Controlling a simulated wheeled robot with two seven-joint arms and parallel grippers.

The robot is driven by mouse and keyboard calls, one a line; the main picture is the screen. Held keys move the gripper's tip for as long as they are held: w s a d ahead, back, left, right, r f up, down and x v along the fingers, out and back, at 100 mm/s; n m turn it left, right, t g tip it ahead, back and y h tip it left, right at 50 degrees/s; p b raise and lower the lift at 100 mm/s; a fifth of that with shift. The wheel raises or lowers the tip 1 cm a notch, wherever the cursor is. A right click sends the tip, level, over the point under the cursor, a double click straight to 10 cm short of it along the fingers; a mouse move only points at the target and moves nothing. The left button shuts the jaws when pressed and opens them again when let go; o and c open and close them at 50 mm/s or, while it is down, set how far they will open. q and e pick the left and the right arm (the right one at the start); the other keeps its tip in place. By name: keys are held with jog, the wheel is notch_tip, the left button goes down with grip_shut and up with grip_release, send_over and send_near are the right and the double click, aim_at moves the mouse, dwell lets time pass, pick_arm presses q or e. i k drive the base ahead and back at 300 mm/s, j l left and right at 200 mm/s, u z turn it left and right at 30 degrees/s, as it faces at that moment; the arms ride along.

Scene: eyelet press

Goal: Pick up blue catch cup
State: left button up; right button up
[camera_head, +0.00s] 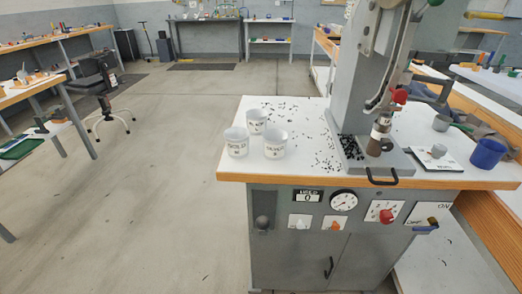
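The blue catch cup (487,153) stands upright at the right end of the white worktop, near its right edge. Its open top faces up and I cannot see inside it. Neither of my grippers shows in the head view, so nothing of mine is seen near the cup.
The grey press (352,75) stands mid-worktop with a black handle (382,180) in front. Three white labelled cups (273,144) stand at the left. Small dark bits are scattered about.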

aim_at(487, 152)
jog(key=z, duration=1.45)
jog(key=i+l+u, duration=0.15)
jog(key=l+u, duration=0.25)
jog(key=i+l+u, duration=0.1)
jog(key=l+u, duration=0.25)
